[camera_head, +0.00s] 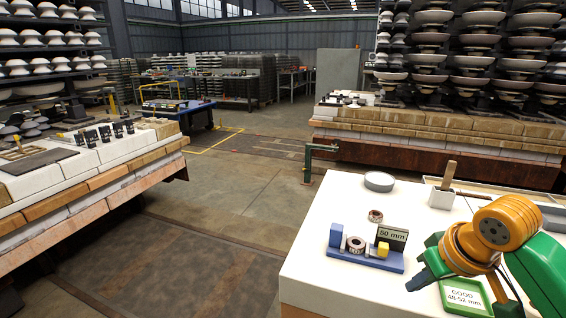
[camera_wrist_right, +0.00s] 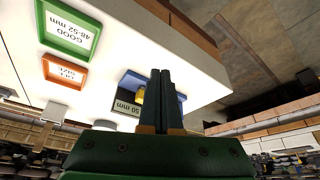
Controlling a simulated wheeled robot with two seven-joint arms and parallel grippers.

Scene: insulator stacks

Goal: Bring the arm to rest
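My right arm (camera_head: 490,235) reaches in from the right of the head view, over the white table. Its gripper (camera_head: 421,279) points left and down, beside the green-rimmed tray marked GOOD 48-52 mm (camera_head: 466,297). In the right wrist view the two fingers of the gripper (camera_wrist_right: 161,73) lie side by side, with nothing seen between them. My left gripper is in neither view.
A blue gauge fixture (camera_head: 340,252) with a 50 mm sign (camera_head: 392,234) holds a ring (camera_head: 356,245) and a yellow block (camera_head: 383,249). Another ring (camera_head: 375,216) lies behind it. An orange-rimmed tray (camera_wrist_right: 64,72) shows in the wrist view. The white table's (camera_head: 320,215) left part is clear.

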